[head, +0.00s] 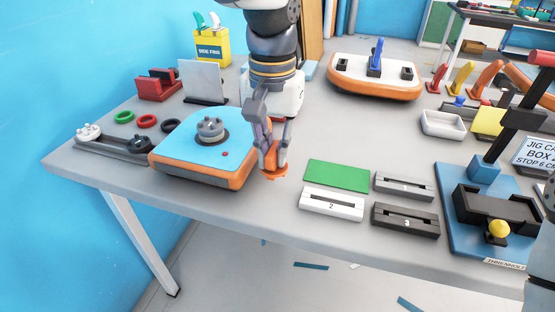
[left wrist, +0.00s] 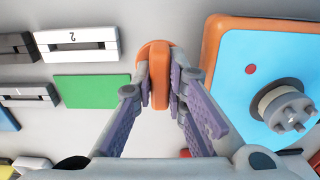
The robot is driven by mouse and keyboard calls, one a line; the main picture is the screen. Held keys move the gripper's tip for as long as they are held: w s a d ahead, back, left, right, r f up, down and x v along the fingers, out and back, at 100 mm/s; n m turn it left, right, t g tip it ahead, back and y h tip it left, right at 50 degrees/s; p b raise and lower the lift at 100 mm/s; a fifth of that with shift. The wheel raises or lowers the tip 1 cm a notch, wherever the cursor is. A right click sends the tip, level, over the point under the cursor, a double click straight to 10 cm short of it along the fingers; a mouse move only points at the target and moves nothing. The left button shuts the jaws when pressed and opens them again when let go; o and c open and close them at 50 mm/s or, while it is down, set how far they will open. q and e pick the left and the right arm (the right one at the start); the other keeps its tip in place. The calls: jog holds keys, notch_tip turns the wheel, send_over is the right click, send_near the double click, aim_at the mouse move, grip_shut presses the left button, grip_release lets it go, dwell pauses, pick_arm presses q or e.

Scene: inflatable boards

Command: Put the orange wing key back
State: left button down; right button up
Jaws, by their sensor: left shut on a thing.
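The orange wing key (head: 273,166) is upright near the table's front edge, just right of the blue and orange board. My left gripper (head: 270,152) points down and is shut on the key. In the left wrist view the key (left wrist: 158,75) sits between my two fingertips (left wrist: 159,88), its round base beyond them. I cannot tell whether the base touches the table. The blue board (head: 190,143) with orange sides has a grey valve (head: 211,129) on top and a small red dot. My right gripper is not in view.
A green mat (head: 336,175) and numbered slotted blocks (head: 331,204) lie right of the key. A dark rack (head: 115,143) with grey knobs stands at the left, near coloured rings (head: 147,121). A blue-based jig (head: 495,235) stands at the right. The table's front edge is close.

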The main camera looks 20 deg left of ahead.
aim_at(274, 167)
pick_arm(q)
jog(key=shift+w+f, duration=0.35)
jog(key=shift+f, duration=0.15)
jog(key=f, duration=0.3)
jog(key=shift+w+a+f, duration=0.15)
jog(key=shift+w+f, duration=0.15)
jog(key=shift+r, duration=0.1)
jog(key=c, duration=1.6)
grip_release()
notch_tip(274, 167, up, 12)
